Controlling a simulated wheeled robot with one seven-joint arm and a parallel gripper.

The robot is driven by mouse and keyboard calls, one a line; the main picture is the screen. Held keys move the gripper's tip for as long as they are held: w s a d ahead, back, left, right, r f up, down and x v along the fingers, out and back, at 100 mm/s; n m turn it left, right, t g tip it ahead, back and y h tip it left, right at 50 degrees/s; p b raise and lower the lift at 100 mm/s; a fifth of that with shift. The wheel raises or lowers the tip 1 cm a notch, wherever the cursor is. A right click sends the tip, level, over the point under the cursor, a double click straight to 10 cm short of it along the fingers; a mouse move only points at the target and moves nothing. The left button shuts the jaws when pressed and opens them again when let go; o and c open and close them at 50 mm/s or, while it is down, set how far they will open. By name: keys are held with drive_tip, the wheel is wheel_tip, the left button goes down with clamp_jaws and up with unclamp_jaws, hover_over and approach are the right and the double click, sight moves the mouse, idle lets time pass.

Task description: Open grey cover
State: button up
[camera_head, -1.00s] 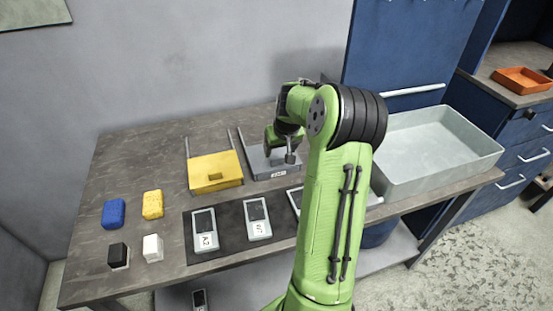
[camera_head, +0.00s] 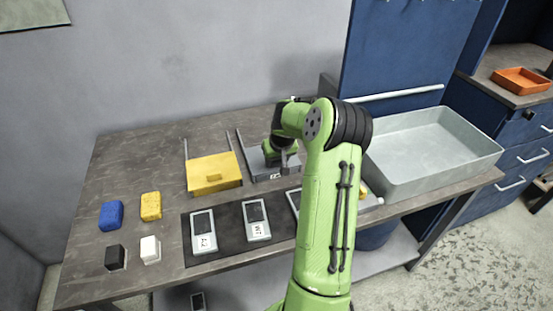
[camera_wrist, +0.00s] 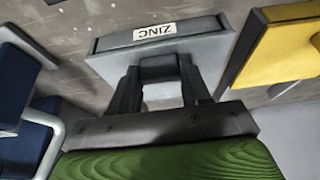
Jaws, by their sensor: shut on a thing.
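The grey cover (camera_head: 256,161) lies flat at the back middle of the bench, between two thin rails, right of a yellow cover (camera_head: 213,170). It carries a white label that reads ZINC in the wrist view, where the cover (camera_wrist: 205,48) shows upside down. My gripper (camera_head: 284,160) is over the grey cover's front part. In the wrist view my gripper (camera_wrist: 158,72) has its two dark fingers on either side of a dark grey handle (camera_wrist: 158,66) on the cover and is shut on it. The arm hides part of the cover in the head view.
A dark mat with handheld devices (camera_head: 203,232) lies in front. Blue (camera_head: 111,215) and yellow (camera_head: 151,206) sponges and black (camera_head: 115,257) and white (camera_head: 150,249) blocks sit at left. A large grey tray (camera_head: 455,168) stands at right.

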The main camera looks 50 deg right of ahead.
clamp_jaws()
drive_tip(key=w+d+p, duration=0.1)
drive_tip(key=w, duration=0.2)
drive_tip(key=w+d+p, duration=0.4)
drive_tip(key=w, duration=0.1)
drive_tip(key=shift+w+r, duration=0.15)
drive_tip(key=shift+w, duration=0.2)
drive_tip(key=shift+w+d+p, duration=0.3)
drive_tip(key=shift+w+p, duration=0.15)
drive_tip(key=shift+w, duration=0.25)
drive_tip(key=o, duration=1)
unclamp_jaws()
drive_tip(key=shift+o, duration=0.2)
drive_tip(key=v, duration=1.5)
drive_tip(key=shift+s+r, duration=0.2)
drive_tip(key=shift+s, duration=0.05)
drive_tip(key=shift+a, duration=0.15)
